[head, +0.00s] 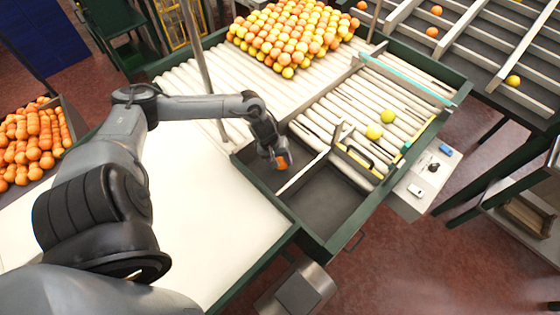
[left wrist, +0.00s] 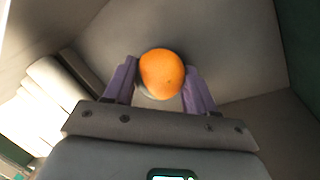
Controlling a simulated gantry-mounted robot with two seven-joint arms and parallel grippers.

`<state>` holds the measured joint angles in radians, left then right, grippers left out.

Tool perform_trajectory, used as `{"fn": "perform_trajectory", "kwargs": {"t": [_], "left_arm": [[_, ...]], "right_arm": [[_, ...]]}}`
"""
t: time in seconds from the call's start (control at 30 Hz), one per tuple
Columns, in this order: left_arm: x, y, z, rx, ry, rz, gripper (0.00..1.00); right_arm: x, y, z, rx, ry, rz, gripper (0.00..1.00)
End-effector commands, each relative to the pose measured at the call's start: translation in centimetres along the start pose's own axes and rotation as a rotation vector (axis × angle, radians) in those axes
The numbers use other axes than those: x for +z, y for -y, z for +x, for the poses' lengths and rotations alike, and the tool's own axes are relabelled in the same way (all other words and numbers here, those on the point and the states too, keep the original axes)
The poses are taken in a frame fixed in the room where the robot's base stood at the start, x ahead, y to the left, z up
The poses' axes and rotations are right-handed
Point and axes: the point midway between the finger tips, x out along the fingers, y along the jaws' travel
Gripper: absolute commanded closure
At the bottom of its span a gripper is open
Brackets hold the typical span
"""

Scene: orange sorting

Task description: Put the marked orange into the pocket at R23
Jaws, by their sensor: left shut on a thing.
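My left gripper (head: 276,157) is shut on an orange (head: 282,161) and holds it over the dark, divided bin (head: 322,207) at the front of the roller table. In the left wrist view, the orange (left wrist: 161,73) sits between the two purple fingers of the left gripper (left wrist: 161,67), with the grey bin floor behind it. I see no mark on the side of the orange that shows. No label reading R23 can be made out. My right gripper is not in view.
A pale divider (head: 303,172) splits the bin. A heap of oranges and yellow fruits (head: 287,40) is at the back. A thin upright post (head: 199,65) stands behind my arm. The white tabletop (head: 215,215) is clear.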

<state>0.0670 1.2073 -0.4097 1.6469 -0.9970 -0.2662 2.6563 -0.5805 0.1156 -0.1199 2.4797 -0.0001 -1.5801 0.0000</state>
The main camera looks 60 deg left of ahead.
Motion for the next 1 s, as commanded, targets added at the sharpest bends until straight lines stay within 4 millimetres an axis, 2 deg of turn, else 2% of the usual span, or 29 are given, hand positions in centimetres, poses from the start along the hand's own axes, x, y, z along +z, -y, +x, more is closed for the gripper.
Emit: {"fn": "perform_trajectory", "kwargs": {"t": [0.1,0.47,0.5,0.63,0.67,1.0], "left_arm": [[-0.04,0.20,0.85,0.001,-0.002,0.000,0.76],[-0.01,0.31,1.11,0.000,-0.001,-0.001,0.76],[-0.03,0.34,1.17,0.000,-0.001,-0.001,0.41],[-0.03,0.35,1.16,-0.001,-0.001,0.000,0.21],[-0.02,0.35,1.16,-0.001,-0.001,0.000,0.19],[-0.06,0.35,0.93,-0.002,-0.002,0.001,0.19]], "right_arm": [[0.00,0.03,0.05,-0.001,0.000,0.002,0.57],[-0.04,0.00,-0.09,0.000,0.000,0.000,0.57],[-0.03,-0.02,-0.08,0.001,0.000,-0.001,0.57],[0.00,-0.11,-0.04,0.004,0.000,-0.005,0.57],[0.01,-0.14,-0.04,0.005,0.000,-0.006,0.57],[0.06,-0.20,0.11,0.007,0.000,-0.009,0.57]]}}
